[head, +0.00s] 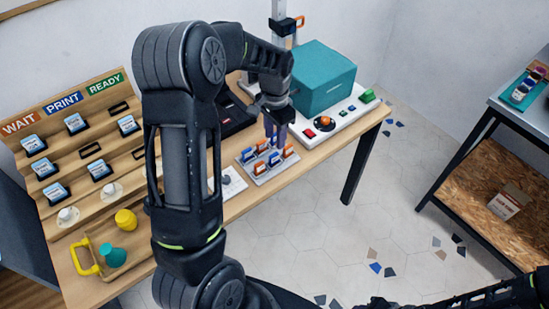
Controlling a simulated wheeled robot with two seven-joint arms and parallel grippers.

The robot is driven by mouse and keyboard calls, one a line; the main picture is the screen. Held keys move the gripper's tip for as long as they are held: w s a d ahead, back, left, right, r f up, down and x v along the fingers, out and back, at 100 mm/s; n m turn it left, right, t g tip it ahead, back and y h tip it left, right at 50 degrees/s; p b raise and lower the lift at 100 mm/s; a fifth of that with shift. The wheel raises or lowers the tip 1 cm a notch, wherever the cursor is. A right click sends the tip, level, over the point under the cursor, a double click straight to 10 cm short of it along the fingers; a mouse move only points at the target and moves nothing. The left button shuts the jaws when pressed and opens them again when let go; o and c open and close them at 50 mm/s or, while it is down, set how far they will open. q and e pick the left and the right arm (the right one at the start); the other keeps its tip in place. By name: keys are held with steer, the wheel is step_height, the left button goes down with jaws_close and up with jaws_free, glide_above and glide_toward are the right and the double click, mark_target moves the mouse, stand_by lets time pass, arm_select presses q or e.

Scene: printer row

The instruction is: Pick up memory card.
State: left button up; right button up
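A small grey holder (250,178) stands on the wooden table, with several small upright orange, white and blue pieces in it. They look like memory cards; one orange-edged card (288,151) is at the right end. My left gripper (275,141) points down just above the back of this holder, its fingertips close to the cards. I cannot tell whether the fingers touch or hold one. My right gripper is not in view; only part of a dark arm shows at the bottom right.
A teal box (322,78) and a white panel with buttons (345,116) stand behind and right of the holder. A stepped WAIT/PRINT/READY rack (85,112) is at the left. A yellow-handled wooden tray (140,238) is in front of it. A side shelf (490,185) stands at right.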

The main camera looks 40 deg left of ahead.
mark_target(274, 154)
arm_select(q)
steer(key=shift+f, duration=0.65)
steer(key=shift+s, duration=0.1)
steer(key=shift+f, duration=0.2)
steer(key=f, duration=0.1)
steer(key=f+p, duration=0.1)
steer(key=f, duration=0.2)
steer(key=shift+s+f+p, duration=0.15)
steer(key=shift+s+p, duration=0.15)
steer(key=shift+p, duration=0.05)
steer(key=shift+f, duration=0.25)
steer(key=shift+d, duration=0.1)
jaws_close()
